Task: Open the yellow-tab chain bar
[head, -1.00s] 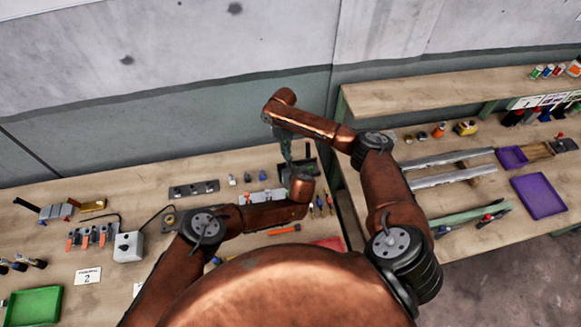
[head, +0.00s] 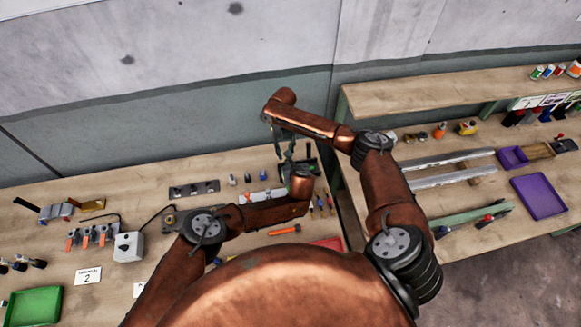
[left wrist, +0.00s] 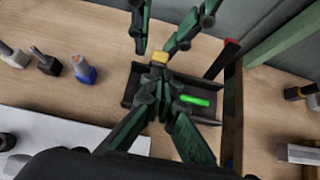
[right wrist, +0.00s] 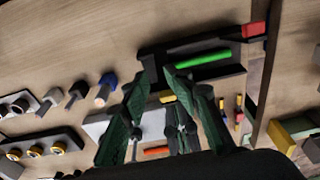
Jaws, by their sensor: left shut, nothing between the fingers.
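A small yellow tab (left wrist: 160,57) shows between the two grippers in the left wrist view. It also shows in the right wrist view (right wrist: 167,99). I cannot tell whether a finger touches it, and the chain bar itself is not clearly made out. My left gripper (left wrist: 158,78) is shut and empty, its tips close below the tab in the left wrist view. In the head view the right gripper (head: 284,150) hangs over the bench, and my left arm hides the left gripper.
A black tray (right wrist: 235,52) with a green bar (right wrist: 203,60) lies close by the grippers. A red-tipped black handle (left wrist: 222,58) stands by it. Small plugs (left wrist: 48,64) and a pale plate (left wrist: 60,143) lie to the left. A purple tray (head: 538,196) is on the right bench.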

